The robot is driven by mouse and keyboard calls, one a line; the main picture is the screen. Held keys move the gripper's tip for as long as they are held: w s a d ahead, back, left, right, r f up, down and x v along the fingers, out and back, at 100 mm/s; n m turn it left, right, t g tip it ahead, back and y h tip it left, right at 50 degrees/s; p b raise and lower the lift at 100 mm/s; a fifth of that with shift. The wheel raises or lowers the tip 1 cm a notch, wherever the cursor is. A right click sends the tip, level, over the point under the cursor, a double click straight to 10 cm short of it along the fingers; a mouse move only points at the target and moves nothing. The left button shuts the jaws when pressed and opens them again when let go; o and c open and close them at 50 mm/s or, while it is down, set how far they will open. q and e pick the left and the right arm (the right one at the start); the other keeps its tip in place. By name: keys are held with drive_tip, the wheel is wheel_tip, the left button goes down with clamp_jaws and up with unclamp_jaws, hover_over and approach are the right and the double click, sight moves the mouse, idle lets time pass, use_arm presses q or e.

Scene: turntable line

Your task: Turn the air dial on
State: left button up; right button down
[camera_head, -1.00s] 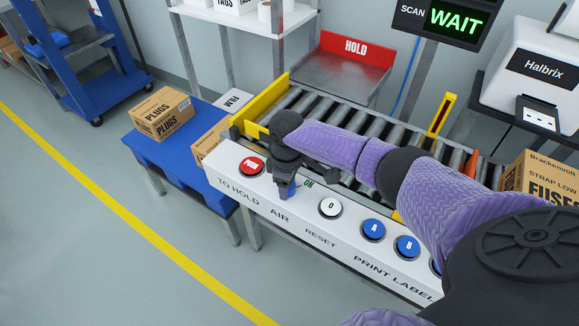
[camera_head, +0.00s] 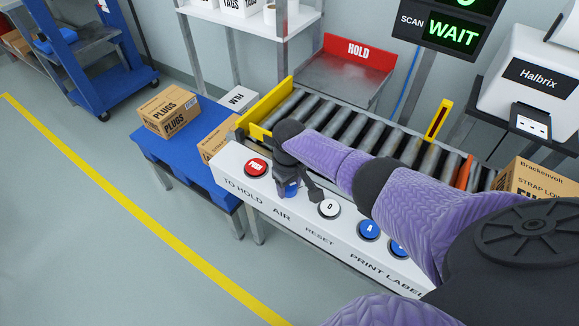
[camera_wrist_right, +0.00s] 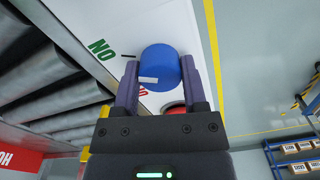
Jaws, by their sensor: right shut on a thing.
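The air dial is a round blue knob (camera_wrist_right: 161,66) with a white mark on its side, on the white front panel (camera_head: 231,162). In the head view only a bit of the dial (camera_head: 292,189) shows, above the AIR label. My right gripper (camera_wrist_right: 159,68) is shut on the dial, one finger on each side. In the head view my right gripper (camera_head: 288,189) points down over the panel. In the wrist view the white mark lies at the dial's lower left, near a partly hidden red label. The ON label (camera_wrist_right: 97,48) is left of the dial. My left gripper is not in view.
A red push button (camera_head: 255,167) is left of the dial; a white reset button (camera_head: 329,208) and blue buttons A (camera_head: 369,229) and B are to its right. The roller conveyor (camera_head: 345,128) runs behind. A blue table (camera_head: 187,150) with boxes stands at the left.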

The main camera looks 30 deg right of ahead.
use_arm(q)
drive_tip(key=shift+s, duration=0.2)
use_arm(e)
drive_tip(key=shift+c, duration=2)
unclamp_jaws()
drive_tip(key=shift+o, duration=1.3)
drive_tip(key=shift+r, duration=0.4)
wheel_tip(320, 180, up, 9)
drive_tip(key=p, duration=0.5)
drive_tip(key=shift+p, duration=0.4)
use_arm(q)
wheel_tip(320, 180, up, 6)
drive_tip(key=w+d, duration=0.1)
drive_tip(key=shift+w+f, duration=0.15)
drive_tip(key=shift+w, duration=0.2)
use_arm(e)
drive_tip(key=shift+r, duration=0.1)
